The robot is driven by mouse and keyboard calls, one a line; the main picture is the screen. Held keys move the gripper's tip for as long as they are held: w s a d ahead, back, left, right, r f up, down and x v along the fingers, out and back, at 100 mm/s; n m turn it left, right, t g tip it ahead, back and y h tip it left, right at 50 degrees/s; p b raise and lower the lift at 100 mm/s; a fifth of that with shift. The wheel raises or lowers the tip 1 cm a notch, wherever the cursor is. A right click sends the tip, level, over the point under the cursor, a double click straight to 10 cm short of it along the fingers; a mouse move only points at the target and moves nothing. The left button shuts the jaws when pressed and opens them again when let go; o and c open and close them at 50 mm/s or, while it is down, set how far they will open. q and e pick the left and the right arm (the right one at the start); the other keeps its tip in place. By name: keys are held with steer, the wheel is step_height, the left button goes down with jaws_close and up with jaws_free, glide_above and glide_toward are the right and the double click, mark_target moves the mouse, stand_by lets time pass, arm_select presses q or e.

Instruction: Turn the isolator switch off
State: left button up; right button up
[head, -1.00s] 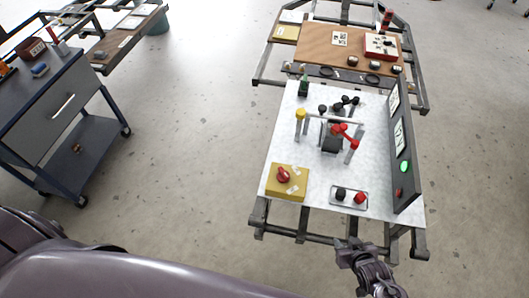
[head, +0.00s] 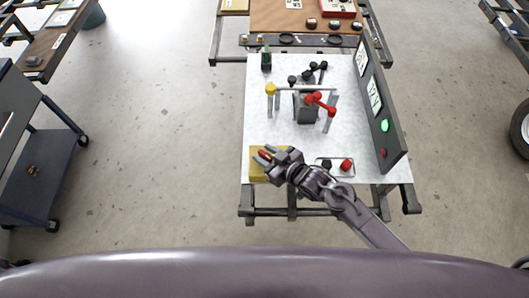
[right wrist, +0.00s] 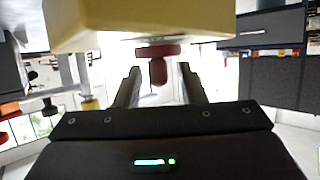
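The isolator switch is a yellow box (head: 256,171) with a red rotary knob (head: 264,156) on top, at the front left corner of the white board. My right gripper (head: 266,153) is over the box, partly covering it, with its fingers at the knob. In the right wrist view, the yellow box (right wrist: 140,18) fills the top and the red knob (right wrist: 158,70) lies between the two spread fingers (right wrist: 160,76). A gap shows on both sides of the knob, so the gripper is open. I cannot tell whether a finger touches it. My left gripper is not in view.
Behind stand a yellow-topped post (head: 271,90) and red-handled valve (head: 318,99). A dark upright panel (head: 384,126) with a lit green lamp (head: 385,126) bounds the board's right side.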

steer(key=shift+w+a+f, duration=0.1)
steer(key=shift+w+a, duration=0.05)
steer(key=shift+a, duration=0.05)
jaws_close()
